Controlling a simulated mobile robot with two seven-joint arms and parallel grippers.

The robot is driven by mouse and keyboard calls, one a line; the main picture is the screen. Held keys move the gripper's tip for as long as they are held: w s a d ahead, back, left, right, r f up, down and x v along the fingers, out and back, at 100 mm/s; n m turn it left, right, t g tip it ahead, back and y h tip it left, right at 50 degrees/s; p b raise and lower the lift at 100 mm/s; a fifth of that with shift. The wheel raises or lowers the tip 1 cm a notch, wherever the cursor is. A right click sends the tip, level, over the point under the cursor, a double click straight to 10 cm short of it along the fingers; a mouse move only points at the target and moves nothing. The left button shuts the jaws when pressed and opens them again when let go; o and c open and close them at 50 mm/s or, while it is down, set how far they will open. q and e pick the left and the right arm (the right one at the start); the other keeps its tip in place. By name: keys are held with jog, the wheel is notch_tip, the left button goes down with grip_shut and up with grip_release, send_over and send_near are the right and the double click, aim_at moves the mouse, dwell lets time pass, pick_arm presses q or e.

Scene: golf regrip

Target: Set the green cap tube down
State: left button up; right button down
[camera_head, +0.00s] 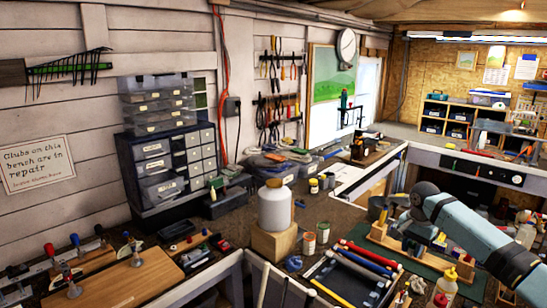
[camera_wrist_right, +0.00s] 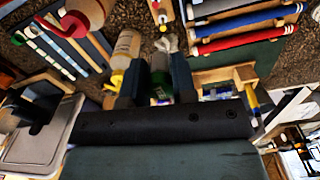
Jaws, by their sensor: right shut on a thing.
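My right gripper (camera_head: 412,240) is over the right part of the bench in the head view, at the end of my pale blue arm. In the right wrist view the two dark fingers of this gripper (camera_wrist_right: 155,78) are shut on the green cap tube (camera_wrist_right: 159,76), a pale tube with green on it. The fingers cover part of the tube. In the head view I cannot make the tube out behind the gripper. I cannot tell whether it touches the bench. My left gripper is not in view.
A bottle with a yellow tip (camera_head: 447,280) stands just in front of the gripper. A rack of coloured grips (camera_head: 357,268) lies to its left, with small tins (camera_head: 309,243) and a large white jar (camera_head: 274,206) farther left. A green mat (camera_head: 462,278) lies below my arm.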

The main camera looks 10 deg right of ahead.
jog(key=s+a+f+n, duration=0.1)
jog(key=s+a+n, duration=1)
jog(key=s+a, duration=1)
jog(key=a, duration=0.2)
jog(key=shift+a+f+n, duration=0.3)
jog(key=shift+a+f, duration=0.05)
jog(key=shift+f, duration=0.05)
jog(key=shift+a+f, duration=0.1)
